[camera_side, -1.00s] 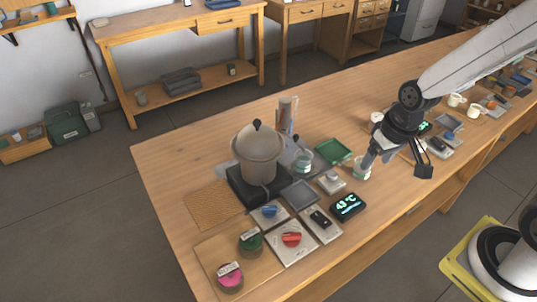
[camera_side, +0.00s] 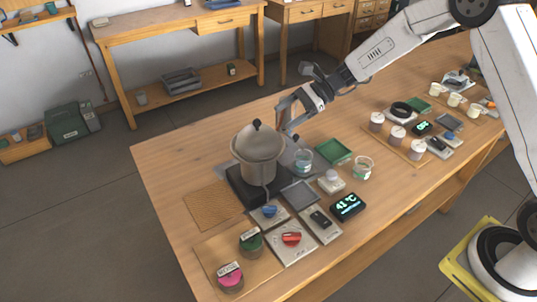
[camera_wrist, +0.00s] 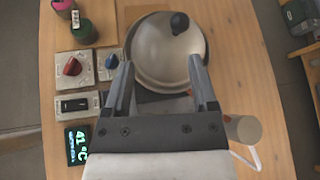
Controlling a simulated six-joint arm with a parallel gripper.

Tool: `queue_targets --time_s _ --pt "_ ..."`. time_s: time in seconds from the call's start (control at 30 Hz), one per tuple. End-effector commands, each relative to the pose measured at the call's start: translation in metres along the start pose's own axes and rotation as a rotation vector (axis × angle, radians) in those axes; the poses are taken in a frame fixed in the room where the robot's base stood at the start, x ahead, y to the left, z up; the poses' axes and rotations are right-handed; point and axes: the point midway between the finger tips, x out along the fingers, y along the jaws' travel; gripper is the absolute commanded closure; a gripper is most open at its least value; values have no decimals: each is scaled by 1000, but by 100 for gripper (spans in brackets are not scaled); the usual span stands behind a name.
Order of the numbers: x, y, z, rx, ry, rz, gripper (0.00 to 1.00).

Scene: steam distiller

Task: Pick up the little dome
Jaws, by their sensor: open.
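The little dome (camera_side: 257,140) is a pale domed lid with a black knob, sitting on top of the grey pot (camera_side: 258,170) at the left of the bench. In the wrist view the dome (camera_wrist: 150,50) lies beyond and between my fingertips, its knob (camera_wrist: 180,22) past them. My gripper (camera_side: 284,118) is open and empty, just right of the knob in the side view, and appears above the dome's rim. In the wrist view my gripper (camera_wrist: 161,62) has its fingers spread apart. I cannot tell whether either finger touches the dome.
The pot stands on a dark heater. A cylinder (camera_wrist: 243,130) stands close to the right finger in the wrist view. The cork mat (camera_side: 212,206) is clear.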

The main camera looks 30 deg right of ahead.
Motion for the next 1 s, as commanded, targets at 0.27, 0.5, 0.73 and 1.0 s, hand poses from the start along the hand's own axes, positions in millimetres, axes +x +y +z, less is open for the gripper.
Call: queue_targets --time_s 0.27,0.5,0.73,1.0 --pt "0 -24 1 82 -107 -66 26" --pt "7 -24 2 81 -108 -65 26" --pt "25 -25 4 81 -106 -64 26" --pt "28 -25 4 80 -106 -65 26"
